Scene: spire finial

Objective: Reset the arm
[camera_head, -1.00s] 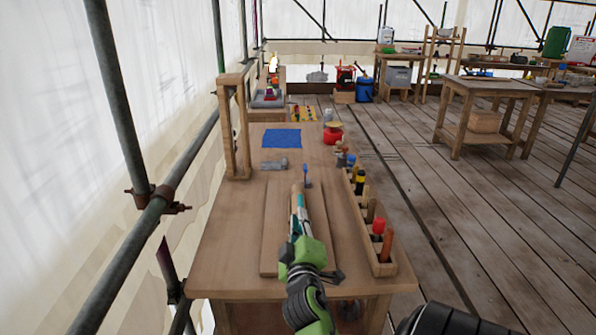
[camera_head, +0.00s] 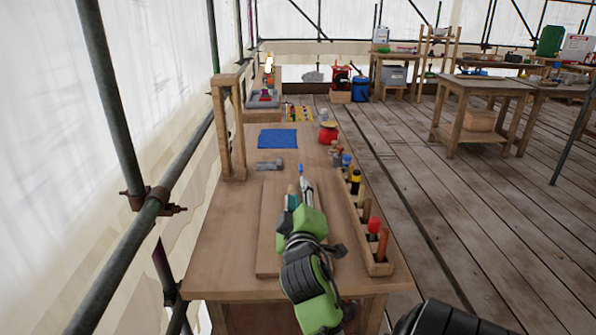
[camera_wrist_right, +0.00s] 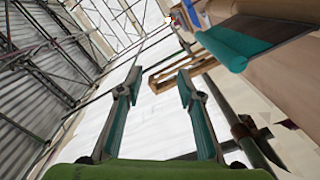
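My right gripper (camera_head: 306,196) is green with grey fingers and hangs over the near part of the wooden bench (camera_head: 225,245). In the right wrist view its two teal-padded fingers (camera_wrist_right: 160,86) stand apart with nothing between them. A teal cylindrical thing (camera_wrist_right: 235,47) with a dark flat part shows beside the fingers there, apart from them. In the head view a teal piece (camera_head: 291,202) shows just left of the gripper, partly hidden by it. My left gripper is not in view.
A wooden rack (camera_head: 378,268) of several tools runs along the bench's right edge. A blue mat (camera_head: 277,138), a grey metal piece (camera_head: 270,165) and a red pot (camera_head: 327,133) lie farther back. A wooden frame (camera_head: 238,130) and scaffold poles (camera_head: 180,165) stand left. Open plank floor lies right.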

